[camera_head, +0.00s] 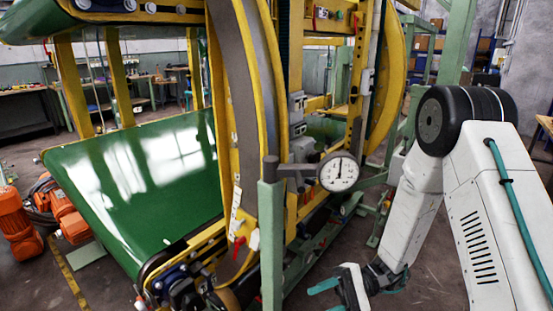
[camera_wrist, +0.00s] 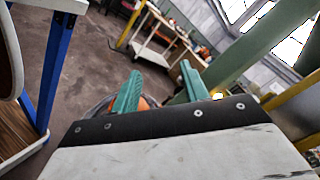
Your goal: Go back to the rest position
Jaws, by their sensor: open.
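My gripper (camera_head: 338,291) hangs low at the bottom of the head view, at the end of my white arm, to the right of the green post with the gauge. In the wrist view its two green fingers (camera_wrist: 160,88) stand apart with a gap between them, so it is open. No object shows held between the fingers. An orange and dark shape shows behind the fingers, too covered to identify.
The yellow ring machine (camera_head: 246,100) with a green belt (camera_head: 140,190) fills the left and middle. A round white gauge (camera_head: 339,172) is mounted on a green post (camera_head: 271,240) close to my arm. Orange motors (camera_head: 20,230) stand at far left. In the wrist view, a blue post (camera_wrist: 55,70) stands left.

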